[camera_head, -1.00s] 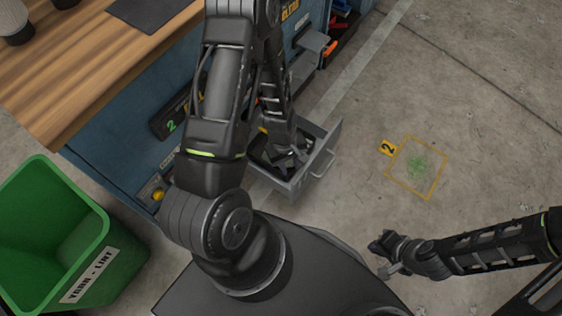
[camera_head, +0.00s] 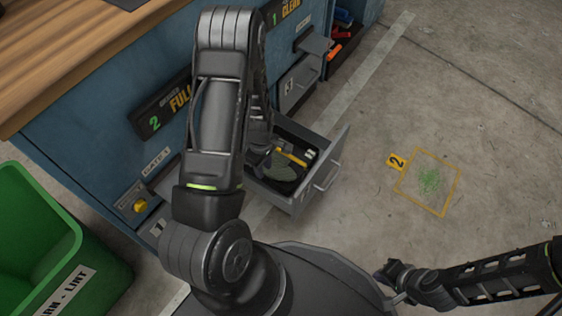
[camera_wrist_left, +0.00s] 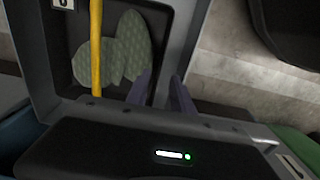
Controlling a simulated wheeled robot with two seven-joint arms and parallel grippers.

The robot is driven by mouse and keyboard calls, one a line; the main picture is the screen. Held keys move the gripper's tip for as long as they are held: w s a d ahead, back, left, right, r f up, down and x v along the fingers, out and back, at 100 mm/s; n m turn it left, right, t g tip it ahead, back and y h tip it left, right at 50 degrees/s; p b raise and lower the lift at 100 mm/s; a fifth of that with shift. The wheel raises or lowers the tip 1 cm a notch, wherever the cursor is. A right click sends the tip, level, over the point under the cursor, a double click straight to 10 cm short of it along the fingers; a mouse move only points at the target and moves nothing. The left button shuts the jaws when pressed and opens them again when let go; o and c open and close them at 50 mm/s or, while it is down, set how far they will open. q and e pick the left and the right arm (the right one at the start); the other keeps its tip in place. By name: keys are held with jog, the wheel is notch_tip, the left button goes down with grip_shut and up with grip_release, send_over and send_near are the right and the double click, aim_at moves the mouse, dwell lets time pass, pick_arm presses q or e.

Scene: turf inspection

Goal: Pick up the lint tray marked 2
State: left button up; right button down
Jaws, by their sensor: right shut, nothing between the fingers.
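I cannot make out a lint tray marked 2 for certain. An open grey drawer (camera_head: 327,171) holds patterned grey-green pads (camera_head: 281,172) and a yellow bar (camera_head: 290,156). The wrist view also shows the drawer (camera_wrist_left: 38,55), pads (camera_wrist_left: 133,45) and bar (camera_wrist_left: 96,55). In the wrist view my left gripper (camera_wrist_left: 160,86) has its fingers apart near the drawer's wall, beside the pads. My right gripper (camera_head: 388,276) is shut and empty over the floor, lower right.
A blue cabinet (camera_head: 85,140) with a wooden top carries a "2 FULL" sign (camera_head: 165,112). A green lint bin (camera_head: 75,250) stands lower left. On the floor, a yellow tag 2 (camera_head: 396,162) adjoins a yellow outline (camera_head: 446,214) around green lint (camera_head: 430,182).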

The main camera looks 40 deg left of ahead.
pick_arm(q)
jog(key=shift+f, duration=0.4)
notch_tip(320, 180, down, 5)
jog(key=b, duration=0.3)
jog(key=shift+f, duration=0.15)
jog(key=shift+c, duration=0.6)
grip_shut()
dwell(1.0)
